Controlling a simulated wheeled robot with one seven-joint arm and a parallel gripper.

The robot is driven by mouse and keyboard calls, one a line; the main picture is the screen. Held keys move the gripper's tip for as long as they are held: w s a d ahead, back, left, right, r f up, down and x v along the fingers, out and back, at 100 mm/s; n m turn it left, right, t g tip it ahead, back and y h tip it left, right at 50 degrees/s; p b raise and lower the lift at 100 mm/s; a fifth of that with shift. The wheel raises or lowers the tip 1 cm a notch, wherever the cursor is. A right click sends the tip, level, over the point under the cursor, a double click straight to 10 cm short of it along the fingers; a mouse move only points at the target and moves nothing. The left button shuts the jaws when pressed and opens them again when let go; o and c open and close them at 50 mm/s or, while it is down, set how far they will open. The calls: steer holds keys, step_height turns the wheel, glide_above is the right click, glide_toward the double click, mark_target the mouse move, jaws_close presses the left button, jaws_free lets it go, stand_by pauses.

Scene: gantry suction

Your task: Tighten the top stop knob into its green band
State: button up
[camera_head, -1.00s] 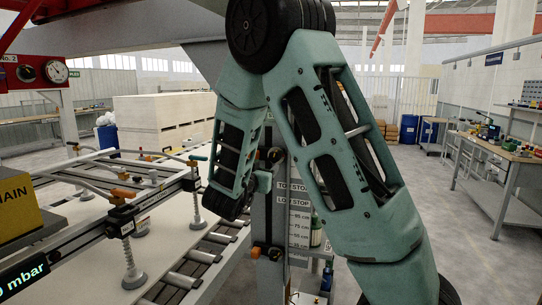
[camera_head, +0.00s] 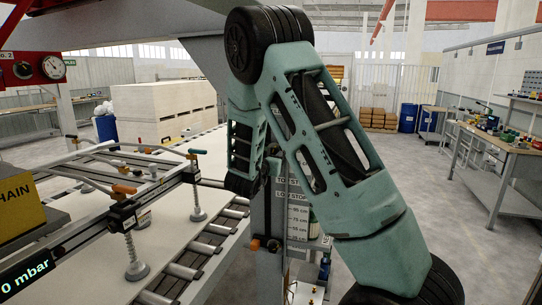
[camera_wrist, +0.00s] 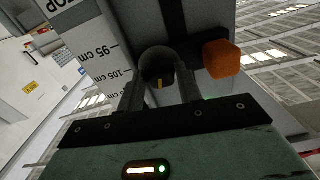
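A dark round knob (camera_wrist: 157,68) with an orange pointer mark shows in the wrist view, beside the post's scale. My gripper (camera_wrist: 160,92) has one finger on each side of this knob; whether the fingers press on it is too dark to tell. An orange block (camera_wrist: 222,59) is just right of the knob. No green band can be made out clearly. In the head view my arm hides the top stop and most of my gripper (camera_head: 243,186). The stop post's label plate (camera_head: 298,208) and a lower black knob (camera_head: 273,245) with an orange part show below.
The suction frame (camera_head: 150,204) with its cups stands left of the post, over a pale sheet and rollers (camera_head: 182,271). The display reads 0 mbar. A workbench (camera_head: 496,150) is at the right. The floor between post and bench is clear.

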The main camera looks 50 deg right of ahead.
steer(key=c, duration=0.3)
steer(key=m+b, duration=0.1)
steer(key=b, duration=0.1)
steer(key=shift+f+b, duration=0.3)
steer(key=shift+b, duration=0.1)
steer(key=shift+r+m+b, duration=0.15)
steer(key=shift+m+b, duration=0.9)
steer(key=shift+b, duration=0.6)
steer(key=shift+r+m+b, duration=0.15)
steer(key=shift+m+b, duration=0.9)
steer(key=shift+b, duration=0.55)
steer(key=o, duration=1)
steer(key=shift+c, duration=0.2)
steer(key=shift+a, duration=0.1)
steer(key=b+v, duration=0.4)
steer(key=v, duration=1.3)
steer(key=shift+a, duration=0.1)
